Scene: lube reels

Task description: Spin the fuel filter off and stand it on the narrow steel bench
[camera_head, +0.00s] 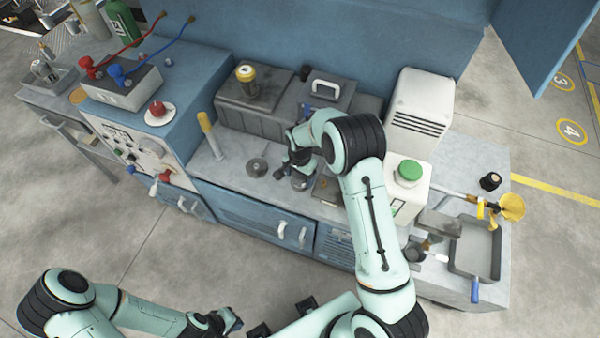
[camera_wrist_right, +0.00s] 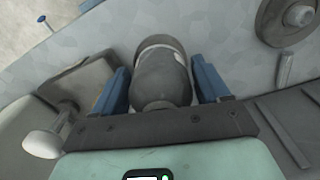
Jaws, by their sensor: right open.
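A dark grey rounded canister with a paler band (camera_wrist_right: 162,75) sits between the two blue fingers of my right gripper (camera_wrist_right: 163,85) in the right wrist view. It may be the fuel filter. The fingers are apart, with small gaps on both sides of it. In the head view my right gripper (camera_head: 297,160) reaches down over the steel worktop (camera_head: 225,178), just above a round grey part (camera_head: 300,182); the arm hides some of the area. I cannot tell which surface is the narrow steel bench. My left gripper (camera_head: 228,322) is low at the left, away from the worktop, its jaws unclear.
A grey disc (camera_head: 257,167) lies left of my right gripper, near a yellow-handled tool (camera_head: 208,132). Grey cases (camera_head: 250,110) stand behind. A white jug with a green cap (camera_head: 408,185) and a metal tray (camera_head: 476,248) are to the right. The worktop's front-left is clear.

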